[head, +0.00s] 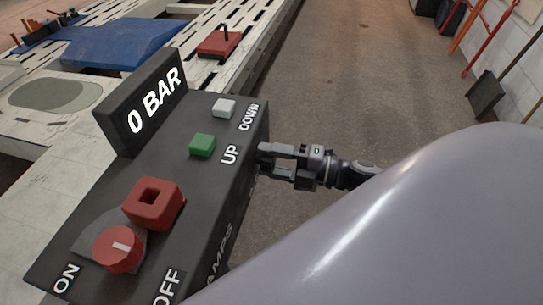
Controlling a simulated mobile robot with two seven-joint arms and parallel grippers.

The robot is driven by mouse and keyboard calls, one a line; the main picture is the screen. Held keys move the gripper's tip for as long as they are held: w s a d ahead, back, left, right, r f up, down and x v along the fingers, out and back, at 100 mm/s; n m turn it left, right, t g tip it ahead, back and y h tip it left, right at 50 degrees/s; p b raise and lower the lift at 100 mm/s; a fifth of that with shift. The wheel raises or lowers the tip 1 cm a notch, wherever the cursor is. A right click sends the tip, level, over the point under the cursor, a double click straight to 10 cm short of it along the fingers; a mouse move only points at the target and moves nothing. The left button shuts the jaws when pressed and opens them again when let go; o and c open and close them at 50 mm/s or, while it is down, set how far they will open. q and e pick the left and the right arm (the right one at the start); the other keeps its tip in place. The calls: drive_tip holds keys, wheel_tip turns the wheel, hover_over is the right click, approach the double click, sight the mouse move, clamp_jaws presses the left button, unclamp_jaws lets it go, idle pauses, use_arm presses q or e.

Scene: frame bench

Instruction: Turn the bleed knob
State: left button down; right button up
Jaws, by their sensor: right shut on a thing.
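The dark control box (205,190) stands at the left of the head view, with a "0 BAR" display (150,105) at its back edge. My right gripper (264,157) is at the box's right side wall, by the UP and DOWN labels. Its fingers are shut on a small dark part there, which I take to be the bleed knob; the fingers and the box edge hide nearly all of it. How far the knob is turned cannot be seen. My left gripper is not in view.
The box top carries a red rotary switch (118,249), a red square guard (154,203), a green button (202,145) and a white button (223,108). A perforated bench frame (250,38) lies behind. The grey floor (350,70) to the right is clear; tools lean on the far wall.

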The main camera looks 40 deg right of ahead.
idle(0.4)
drive_tip(key=o, duration=1)
drive_tip(key=v, duration=0.7)
drive_tip(key=shift+b, duration=0.4)
